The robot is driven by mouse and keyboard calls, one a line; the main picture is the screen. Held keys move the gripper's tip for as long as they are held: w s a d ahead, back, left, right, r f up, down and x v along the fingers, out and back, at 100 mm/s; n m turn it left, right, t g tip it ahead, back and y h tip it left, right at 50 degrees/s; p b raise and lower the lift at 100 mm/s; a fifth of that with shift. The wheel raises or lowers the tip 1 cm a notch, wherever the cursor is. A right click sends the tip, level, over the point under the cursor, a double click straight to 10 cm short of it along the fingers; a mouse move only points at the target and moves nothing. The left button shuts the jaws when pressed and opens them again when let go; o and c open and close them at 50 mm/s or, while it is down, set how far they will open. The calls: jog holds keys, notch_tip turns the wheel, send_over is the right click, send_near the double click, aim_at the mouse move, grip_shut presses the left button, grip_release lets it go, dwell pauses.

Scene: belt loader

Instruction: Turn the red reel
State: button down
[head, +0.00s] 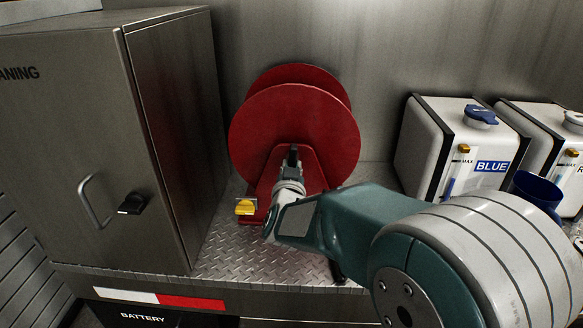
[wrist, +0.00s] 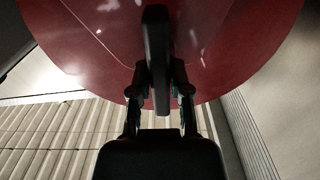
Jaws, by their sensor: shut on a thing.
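The red reel (head: 305,118) stands on the metal deck against the back wall, with two round discs on a red base. My gripper (head: 290,178) reaches to the front of the reel, low on its face. In the wrist view the reel (wrist: 235,60) fills the top of the picture. There my gripper (wrist: 160,92) is shut on a dark upright handle (wrist: 157,50) in front of the reel's face. My arm hides part of the reel's base and how the handle joins the reel.
A metal cabinet (head: 170,120) with a handle and black latch stands close on the left. A yellow piece (head: 245,207) sits at the reel's base. White tanks (head: 450,145), one labelled BLUE, and a blue cup (head: 535,190) are on the right. The deck (head: 225,245) is bare in front.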

jog(key=m, duration=0.3)
jog(key=shift+r+m, duration=0.1)
jog(key=shift+m, duration=0.3)
jog(key=shift+w+m, duration=0.1)
jog(key=shift+m, duration=1.8)
jog(key=shift+m, duration=0.3)
jog(key=c, duration=0.6)
grip_release()
jog(key=shift+c, duration=0.2)
jog(key=shift+o, duration=0.3)
jog(key=shift+w, duration=0.2)
jog(key=shift+s, duration=0.1)
jog(key=s, duration=1.1)
jog(key=shift+s+a+f, duration=0.25)
jog(key=shift+s, duration=0.15)
